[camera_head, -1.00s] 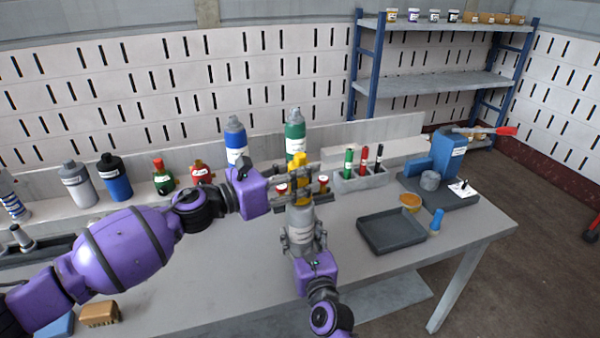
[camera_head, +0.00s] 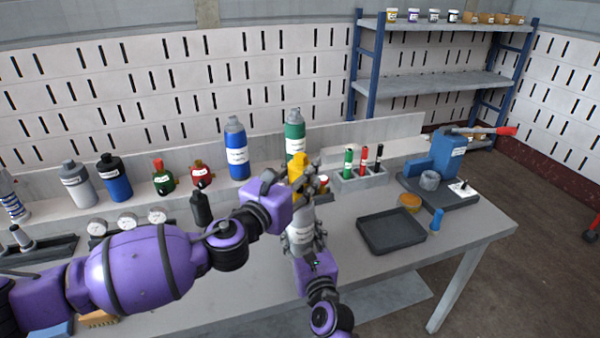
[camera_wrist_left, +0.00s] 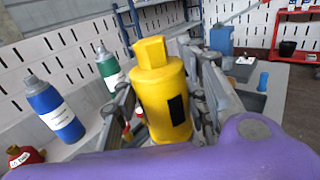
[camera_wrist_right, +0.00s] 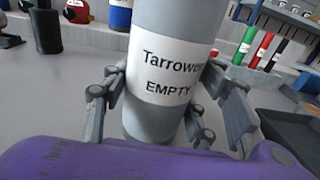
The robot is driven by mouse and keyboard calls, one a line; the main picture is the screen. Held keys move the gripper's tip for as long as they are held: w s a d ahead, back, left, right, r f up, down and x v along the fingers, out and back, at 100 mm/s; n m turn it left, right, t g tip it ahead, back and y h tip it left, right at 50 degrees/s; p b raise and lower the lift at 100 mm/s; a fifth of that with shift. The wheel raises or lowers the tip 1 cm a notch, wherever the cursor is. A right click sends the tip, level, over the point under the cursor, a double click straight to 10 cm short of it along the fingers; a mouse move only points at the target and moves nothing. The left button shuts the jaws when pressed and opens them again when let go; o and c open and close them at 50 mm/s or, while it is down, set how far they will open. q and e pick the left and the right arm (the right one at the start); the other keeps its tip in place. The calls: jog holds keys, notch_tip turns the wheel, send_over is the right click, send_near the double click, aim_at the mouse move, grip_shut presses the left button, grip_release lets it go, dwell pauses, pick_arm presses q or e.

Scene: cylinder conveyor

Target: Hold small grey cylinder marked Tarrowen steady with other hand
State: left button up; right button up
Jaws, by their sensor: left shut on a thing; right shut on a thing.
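The small grey cylinder (camera_head: 302,217) stands upright near the bench's middle in the head view. Its white label (camera_wrist_right: 167,70) reads "Tarrowen" and "EMPTY" in the right wrist view. My right gripper (camera_head: 302,240) is shut on the cylinder's body, with fingers on both sides (camera_wrist_right: 150,108). The joint between fitting and cylinder is hidden.
Blue (camera_head: 236,155) and green (camera_head: 295,132) cylinders stand behind. A holder with markers (camera_head: 361,179), a dark tray (camera_head: 391,240) and a blue press (camera_head: 446,155) are right. Gauges (camera_head: 128,220) lie left. The bench's front middle is clear.

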pick_arm(q)
jog(key=shift+d+n+y, duration=0.1)
jog(key=shift+n+y, duration=0.2)
jog(key=n+t+y, duration=0.1)
jog(key=y, duration=0.1)
jog(key=n+t+y, duration=0.1)
jog(key=n+y, duration=0.1)
jog(key=y, duration=0.1)
jog(key=shift+s+d+n, duration=0.1)
jog(key=shift+n, duration=0.2)
jog(key=shift+n+y, duration=1.1)
jog(key=shift+y, duration=0.8)
jog(key=shift+a, duration=0.2)
jog(key=n+y, duration=0.1)
jog(key=y, duration=0.1)
jog(key=n+y, duration=0.2)
jog(key=shift+d+y, duration=0.2)
jog(key=shift+y, duration=0.2)
jog(key=n+g+y, duration=0.1)
jog(key=y, duration=0.1)
jog(key=n+g+y, duration=0.1)
jog(key=n+y, duration=0.1)
jog(key=shift+a, duration=0.2)
jog(key=shift+r+g+y, duration=0.1)
jog(key=shift+g+y, duration=0.2)
